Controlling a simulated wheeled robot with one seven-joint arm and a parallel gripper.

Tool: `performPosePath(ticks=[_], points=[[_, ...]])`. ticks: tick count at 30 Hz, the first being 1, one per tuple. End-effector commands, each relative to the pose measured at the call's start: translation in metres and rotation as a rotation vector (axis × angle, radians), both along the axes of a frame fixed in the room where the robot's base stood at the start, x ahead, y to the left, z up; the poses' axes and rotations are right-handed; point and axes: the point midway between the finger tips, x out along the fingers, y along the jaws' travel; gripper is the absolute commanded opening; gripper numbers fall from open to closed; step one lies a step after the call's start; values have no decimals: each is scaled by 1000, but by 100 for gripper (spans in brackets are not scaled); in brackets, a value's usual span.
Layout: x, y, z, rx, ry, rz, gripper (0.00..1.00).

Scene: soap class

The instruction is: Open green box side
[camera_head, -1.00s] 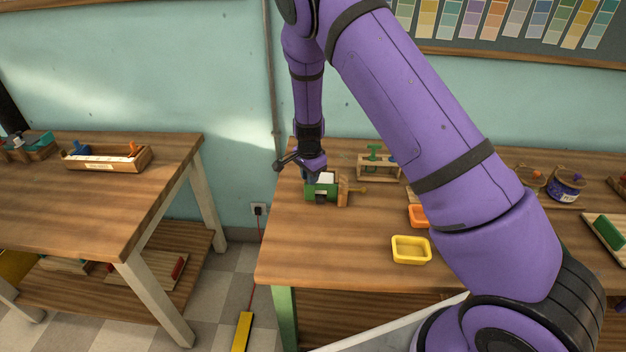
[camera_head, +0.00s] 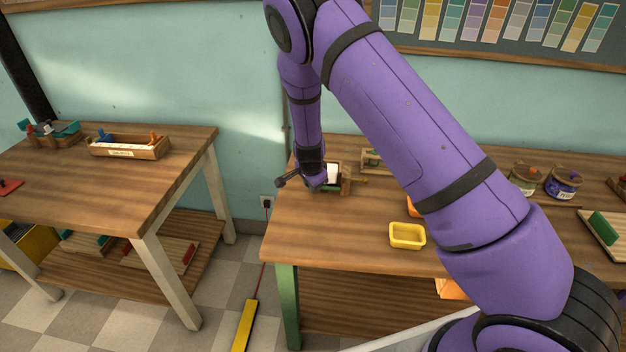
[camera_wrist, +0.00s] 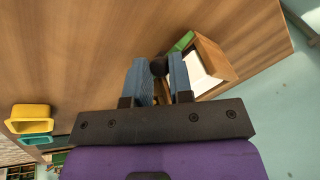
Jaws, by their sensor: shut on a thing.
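The box (camera_head: 333,173) stands near the left end of the right table, partly hidden by my gripper. In the wrist view it shows as a wooden frame (camera_wrist: 214,57) with a white inside and a strip of green side (camera_wrist: 183,41) at its edge. My gripper (camera_wrist: 159,72) has its two blue fingers closed around a dark round knob (camera_wrist: 159,65) beside the box. In the head view my gripper (camera_head: 316,183) is at the box's left front. How far the green side stands from the frame is hard to tell.
A yellow tray (camera_head: 407,236) stands near the front of the table, with an orange tray (camera_head: 413,206) partly behind my arm. A wooden rack (camera_head: 372,161) is behind the box. The table in front of the box is bare.

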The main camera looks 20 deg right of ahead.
Motion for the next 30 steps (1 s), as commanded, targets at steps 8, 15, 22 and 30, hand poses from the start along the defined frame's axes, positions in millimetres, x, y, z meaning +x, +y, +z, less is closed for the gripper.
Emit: performPosePath(ticks=[8,15,22,30], points=[[-8,2,-7,-78,-181,0,0],[-13,4,-13,-89,-213,-2,0],[-24,7,-28,-89,-207,-3,0],[-31,11,-42,-87,-206,-2,0]])
